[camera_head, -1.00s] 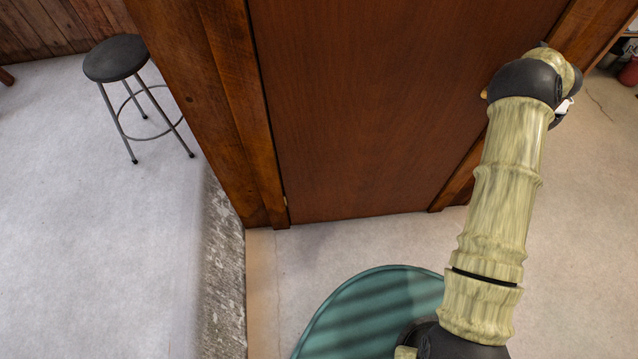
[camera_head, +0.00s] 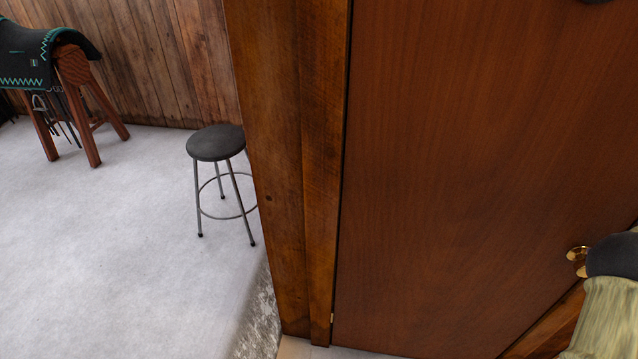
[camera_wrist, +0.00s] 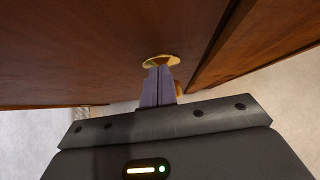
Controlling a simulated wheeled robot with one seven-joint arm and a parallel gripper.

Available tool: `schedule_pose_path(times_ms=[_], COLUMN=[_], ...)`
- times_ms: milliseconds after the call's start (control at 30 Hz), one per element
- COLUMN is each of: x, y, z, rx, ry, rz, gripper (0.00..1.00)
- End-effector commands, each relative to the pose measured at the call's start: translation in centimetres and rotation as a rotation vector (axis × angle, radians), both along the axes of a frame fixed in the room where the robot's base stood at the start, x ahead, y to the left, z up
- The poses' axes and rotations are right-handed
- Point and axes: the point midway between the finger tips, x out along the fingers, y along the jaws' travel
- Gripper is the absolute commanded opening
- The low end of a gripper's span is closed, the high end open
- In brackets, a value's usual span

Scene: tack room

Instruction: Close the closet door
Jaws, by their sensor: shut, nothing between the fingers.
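The closet door (camera_head: 460,170) is a plain reddish-brown panel filling the right half of the head view. It stands in or close to its wooden frame; I cannot tell whether it is fully closed. A round brass knob (camera_head: 577,256) sits near its right edge. In the wrist view the door (camera_wrist: 70,50) spans the top, and the knob (camera_wrist: 160,61) is just beyond my gripper (camera_wrist: 159,72). My gripper is shut and empty, its fingertips at the knob; contact is unclear. The head view shows only part of my arm at the lower right, partly beside the knob.
A wooden post and frame (camera_head: 285,170) border the door on the left. A black-topped stool (camera_head: 216,143) stands on the pale floor (camera_head: 130,240) farther left.

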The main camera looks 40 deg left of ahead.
Motion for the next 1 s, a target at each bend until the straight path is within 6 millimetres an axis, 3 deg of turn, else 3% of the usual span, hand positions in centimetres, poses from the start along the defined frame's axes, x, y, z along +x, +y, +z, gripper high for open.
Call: schedule_pose_path(times_ms=[33,500,1000], x=[-0.7,-6.0,-6.9], y=[-0.9,-5.1,-5.2], z=[-0.3,5.7,6.7], rx=[-0.001,-0.003,0.000], ry=[0.003,0.008,0.012], rz=[-0.007,-0.019,-0.016], gripper=[0.00,0.00,0.00])
